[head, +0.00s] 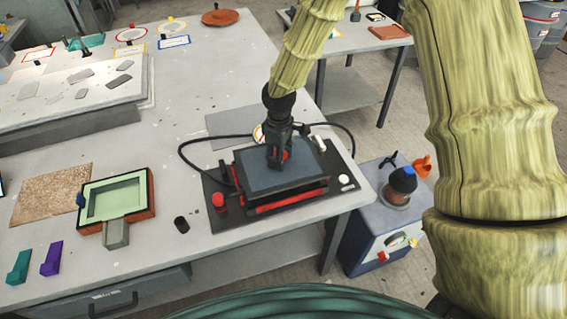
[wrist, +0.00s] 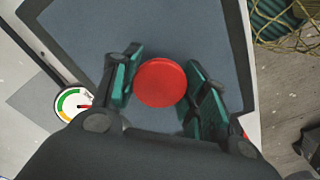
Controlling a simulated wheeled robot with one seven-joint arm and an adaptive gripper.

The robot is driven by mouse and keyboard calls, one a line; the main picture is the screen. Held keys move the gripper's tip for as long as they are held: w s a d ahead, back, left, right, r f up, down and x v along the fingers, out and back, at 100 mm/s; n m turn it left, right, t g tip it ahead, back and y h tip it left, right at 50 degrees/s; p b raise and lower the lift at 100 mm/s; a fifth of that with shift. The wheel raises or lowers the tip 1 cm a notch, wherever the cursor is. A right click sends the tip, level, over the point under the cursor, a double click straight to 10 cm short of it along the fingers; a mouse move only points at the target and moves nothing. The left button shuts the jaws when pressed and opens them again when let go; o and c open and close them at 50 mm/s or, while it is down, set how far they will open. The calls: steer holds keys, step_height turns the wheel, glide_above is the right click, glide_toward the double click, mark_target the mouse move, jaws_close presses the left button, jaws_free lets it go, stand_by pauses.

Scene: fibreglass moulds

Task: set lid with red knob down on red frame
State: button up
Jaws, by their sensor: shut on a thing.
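The lid is a blue-grey square plate (head: 260,163) with a red knob at its middle. It fills most of the wrist view (wrist: 205,35), where the round red knob (wrist: 160,83) sits between my fingers. My gripper (head: 279,158) points down from above and is shut on the knob. The red frame (head: 284,202) shows as red strips along the front and right, directly under the lid. The lid looks about level and covers the frame's inside. I cannot tell whether the lid touches the frame or hangs slightly above it.
The frame is on a dark mat (head: 234,217) near the table's right edge, with a red knob-like piece (head: 219,203) and a white button (head: 345,180). A black cable loops around it. A green-lined mould (head: 118,202) stands left. A gauge (wrist: 72,102) is beside the lid.

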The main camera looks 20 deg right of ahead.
steer(key=shift+w+a+f, duration=0.2)
steer(key=shift+a+f, duration=0.05)
steer(key=shift+f, duration=0.1)
steer(key=shift+s+d+f+p, duration=0.15)
steer(key=shift+f+p, duration=0.55)
steer(key=shift+f, duration=1.25)
steer(key=o, duration=1.3)
steer(key=shift+o, duration=0.2)
steer(key=shift+r, duration=0.15)
steer(key=shift+r+b, duration=2)
steer(key=shift+r, duration=3.9)
